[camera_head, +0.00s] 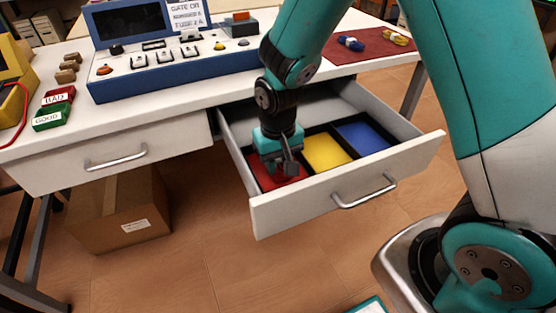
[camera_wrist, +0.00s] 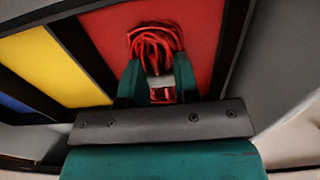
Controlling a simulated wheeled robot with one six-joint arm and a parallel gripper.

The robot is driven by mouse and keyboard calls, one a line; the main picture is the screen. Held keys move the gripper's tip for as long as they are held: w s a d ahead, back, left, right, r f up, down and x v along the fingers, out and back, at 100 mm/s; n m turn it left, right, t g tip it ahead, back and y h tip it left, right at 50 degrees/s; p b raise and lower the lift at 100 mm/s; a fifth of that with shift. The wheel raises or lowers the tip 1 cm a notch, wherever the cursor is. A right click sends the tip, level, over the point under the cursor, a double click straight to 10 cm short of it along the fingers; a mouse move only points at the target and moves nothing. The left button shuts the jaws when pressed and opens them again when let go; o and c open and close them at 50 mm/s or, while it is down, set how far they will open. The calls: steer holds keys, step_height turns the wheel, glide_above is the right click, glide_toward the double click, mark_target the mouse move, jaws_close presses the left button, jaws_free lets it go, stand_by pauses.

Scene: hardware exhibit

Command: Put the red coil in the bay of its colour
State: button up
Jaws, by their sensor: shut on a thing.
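My gripper (camera_head: 284,168) reaches down into the open right-hand drawer, over its red bay (camera_head: 262,184). In the wrist view, my gripper (camera_wrist: 158,85) is shut on the red coil (camera_wrist: 153,43), a bundle of red wire with a pale band. The coil shows against the red bay floor (camera_wrist: 200,25). I cannot tell whether it touches that floor. In the head view the coil is hard to tell from the red bay. The yellow bay (camera_head: 326,152) and blue bay (camera_head: 363,138) lie to its right and look empty.
A blue coil (camera_head: 350,43) and a yellow coil (camera_head: 396,37) lie on a dark red mat (camera_head: 372,55) on the table. A blue console (camera_head: 180,75) stands near the drawer. The drawer front (camera_head: 340,190) and black dividers edge the bays. A cardboard box (camera_head: 120,208) is under the table.

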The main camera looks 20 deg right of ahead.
mark_target(278, 164)
steer(key=o, duration=0.9)
steer(key=shift+r, duration=0.1)
step_height(278, 164, up, 12)
steer(key=p, duration=0.3)
steer(key=s+a+r+n+y, duration=0.2)
steer(key=s+r, duration=0.3)
steer(key=s, duration=0.4)
steer(key=s+a+r+n+y, duration=0.2)
steer(key=s+r+n, duration=0.3)
steer(key=s, duration=0.4)
steer(key=shift+s+a+r, duration=0.3)
steer(key=shift+r, duration=0.1)
